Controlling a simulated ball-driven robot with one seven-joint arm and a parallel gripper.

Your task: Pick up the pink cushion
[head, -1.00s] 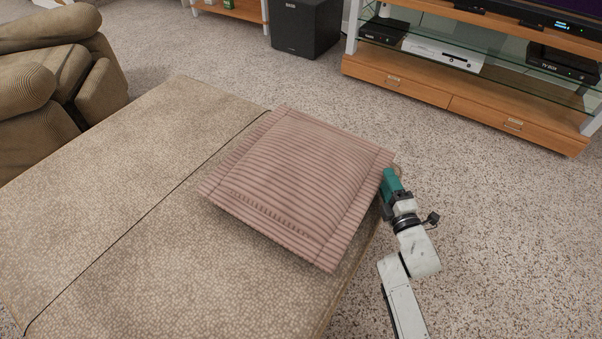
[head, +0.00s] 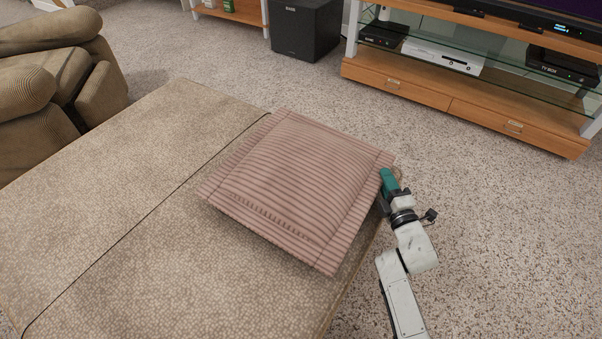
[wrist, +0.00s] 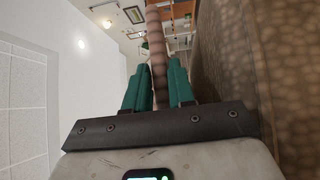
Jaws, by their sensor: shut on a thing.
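The pink cushion (head: 290,185) is square with dark ribbed stripes. In the head view it lies over the right end of the beige upholstered seat (head: 110,220); I cannot tell whether it touches the seat all along. My gripper (head: 386,180), with green fingers, is at the cushion's right edge. In the wrist view the cushion's edge (wrist: 155,45) runs between the two green fingers of my gripper (wrist: 159,85), which are shut on it. The fingertips are partly hidden behind the cushion in the head view.
A brown armchair (head: 50,80) stands at the far left. A black speaker box (head: 306,28) and a wood and glass media stand (head: 450,100) are at the back. Carpet (head: 500,230) is clear to the right. The seat's side (wrist: 245,60) is close on the right in the wrist view.

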